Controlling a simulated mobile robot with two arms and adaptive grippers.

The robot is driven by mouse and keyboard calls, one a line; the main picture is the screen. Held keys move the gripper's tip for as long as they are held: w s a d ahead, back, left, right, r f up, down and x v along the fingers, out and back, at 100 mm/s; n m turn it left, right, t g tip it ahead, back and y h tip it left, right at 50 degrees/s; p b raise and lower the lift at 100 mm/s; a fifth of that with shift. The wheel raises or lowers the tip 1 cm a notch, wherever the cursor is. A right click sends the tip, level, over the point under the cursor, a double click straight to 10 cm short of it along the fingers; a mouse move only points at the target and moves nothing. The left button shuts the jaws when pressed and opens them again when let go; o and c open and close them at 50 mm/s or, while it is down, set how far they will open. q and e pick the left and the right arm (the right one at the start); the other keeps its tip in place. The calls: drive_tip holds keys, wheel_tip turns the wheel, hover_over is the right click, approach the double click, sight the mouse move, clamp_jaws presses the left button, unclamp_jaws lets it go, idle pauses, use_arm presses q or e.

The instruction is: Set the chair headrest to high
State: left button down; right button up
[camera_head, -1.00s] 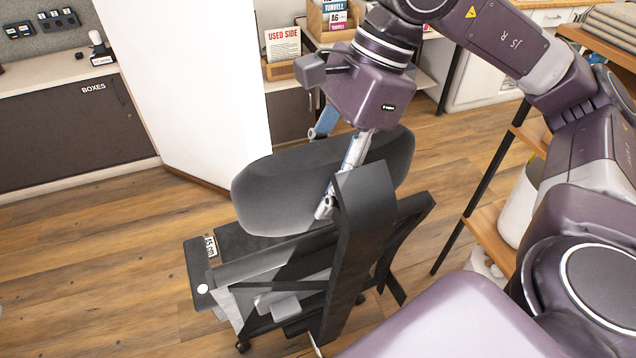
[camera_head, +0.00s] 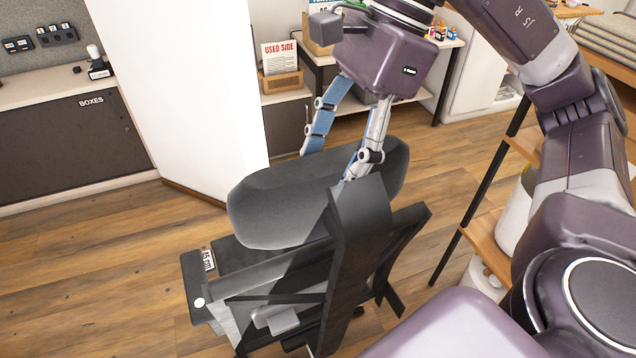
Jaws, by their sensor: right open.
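The chair (camera_head: 358,250) stands in front of me, its dark back post facing me. Its grey padded headrest (camera_head: 275,207) sits at the top of the post, tilted slightly, with its right part behind the post and my gripper. My right gripper (camera_head: 328,165) is above the headrest, open, pointing down. One finger is on the far side of the headrest and the other is near the post top. I cannot tell whether either finger touches the pad. My left gripper is not in view.
A shelf unit (camera_head: 484,235) with a white bin (camera_head: 512,222) stands close on the right. A white panel (camera_head: 180,90) and a dark cabinet (camera_head: 70,140) are at the left. A "USED SIDE" sign (camera_head: 280,60) stands behind. Wood floor is clear at left.

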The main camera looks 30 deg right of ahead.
drive_tip(key=v, duration=0.7)
idle(0.4)
